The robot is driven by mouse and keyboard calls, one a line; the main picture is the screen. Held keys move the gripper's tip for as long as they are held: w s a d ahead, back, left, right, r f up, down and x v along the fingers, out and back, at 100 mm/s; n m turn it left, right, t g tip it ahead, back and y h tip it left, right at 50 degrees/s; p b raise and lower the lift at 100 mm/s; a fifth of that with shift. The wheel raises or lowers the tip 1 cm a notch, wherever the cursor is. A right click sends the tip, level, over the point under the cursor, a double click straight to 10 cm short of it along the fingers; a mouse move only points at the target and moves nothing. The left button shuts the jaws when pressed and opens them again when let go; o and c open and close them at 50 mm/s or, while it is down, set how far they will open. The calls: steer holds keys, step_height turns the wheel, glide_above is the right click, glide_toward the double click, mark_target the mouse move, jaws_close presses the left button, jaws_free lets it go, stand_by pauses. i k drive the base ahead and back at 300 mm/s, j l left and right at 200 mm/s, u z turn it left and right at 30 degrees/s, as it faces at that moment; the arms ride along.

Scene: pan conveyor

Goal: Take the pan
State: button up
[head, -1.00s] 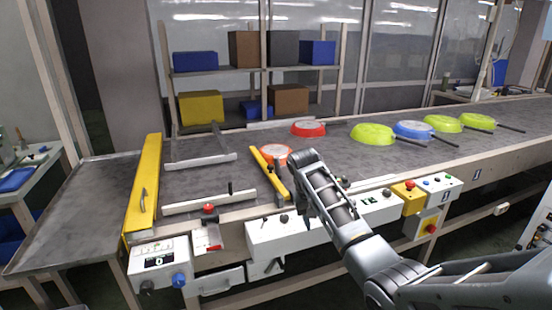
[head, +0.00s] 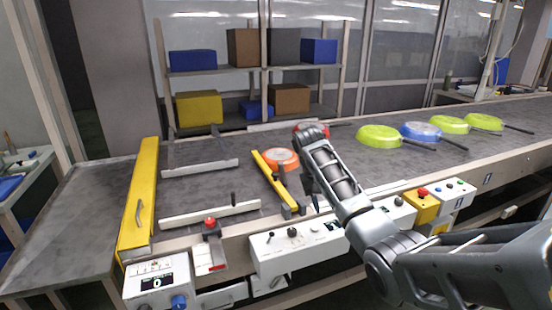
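An orange pan (head: 281,158) lies on the conveyor (head: 220,190), beside a yellow bar. My arm reaches in from the lower right. My gripper (head: 313,204) appears to hang at the arm's end, just right of the yellow bar; it is small and dark, and I cannot tell its opening. A red pan (head: 322,131) farther back is mostly hidden behind my arm. To the right on the belt lie a lime pan (head: 379,135), a blue pan (head: 418,131) and two more lime pans (head: 448,124) (head: 483,121), several with dark handles pointing right.
A yellow bar (head: 268,175) stands slanted left of my arm. White rails (head: 211,214) and a yellow gate (head: 138,200) lie farther left. Control boxes (head: 290,245) line the front edge. A shelf with boxes (head: 199,107) stands behind. The left belt end is bare.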

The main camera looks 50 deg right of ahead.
mark_target(282, 160)
steer(key=i+l, duration=0.9)
steer(key=i, duration=0.15)
